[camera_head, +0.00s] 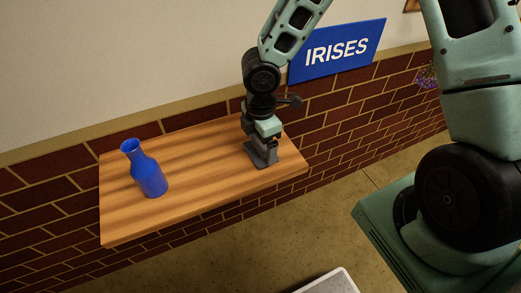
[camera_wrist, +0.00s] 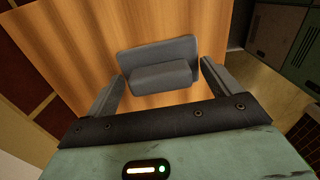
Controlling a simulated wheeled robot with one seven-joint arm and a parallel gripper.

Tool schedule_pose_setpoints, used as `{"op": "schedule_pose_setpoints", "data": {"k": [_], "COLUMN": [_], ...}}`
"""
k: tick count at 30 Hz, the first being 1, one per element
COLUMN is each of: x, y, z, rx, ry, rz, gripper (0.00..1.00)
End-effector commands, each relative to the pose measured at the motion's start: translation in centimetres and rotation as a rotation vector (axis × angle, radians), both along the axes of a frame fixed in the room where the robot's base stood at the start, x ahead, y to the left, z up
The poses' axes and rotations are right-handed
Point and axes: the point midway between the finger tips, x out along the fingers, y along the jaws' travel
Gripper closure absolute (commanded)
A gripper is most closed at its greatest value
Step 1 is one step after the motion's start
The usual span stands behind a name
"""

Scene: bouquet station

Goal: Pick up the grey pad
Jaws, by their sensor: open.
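The grey pad (camera_wrist: 158,52) lies on the wooden shelf and has a raised block on its top. In the head view the grey pad (camera_head: 262,157) is at the shelf's right part, below my gripper. My gripper (camera_head: 268,142) points down over the pad. In the wrist view my gripper (camera_wrist: 163,82) is open, with one finger on each side of the raised block. The fingers look apart from the block. I cannot tell how far the fingertips are above the pad's base.
A blue vase (camera_head: 149,175) stands on the left of the wooden shelf (camera_head: 205,185). A blue IRISES sign (camera_head: 338,50) hangs on the wall behind. The shelf between vase and pad is clear. A white-rimmed tray (camera_head: 335,282) shows at the bottom edge.

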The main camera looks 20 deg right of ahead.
Motion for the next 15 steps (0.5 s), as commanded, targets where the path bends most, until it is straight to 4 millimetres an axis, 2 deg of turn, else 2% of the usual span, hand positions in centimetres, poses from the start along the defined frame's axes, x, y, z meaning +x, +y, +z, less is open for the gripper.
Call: {"op": "schedule_pose_setpoints", "data": {"k": [5,10,11,15], "x": [0.03,0.03,0.03,0.04], "y": [0.00,-0.01,-0.01,0.00], "z": [0.03,0.05,0.05,0.06], "rx": [0.000,0.000,0.000,0.000], "ry": [-0.001,-0.001,-0.001,-0.001], "rz": [-0.001,-0.001,-0.001,-0.001], "gripper": [0.11,0.55,0.60,0.60]}}
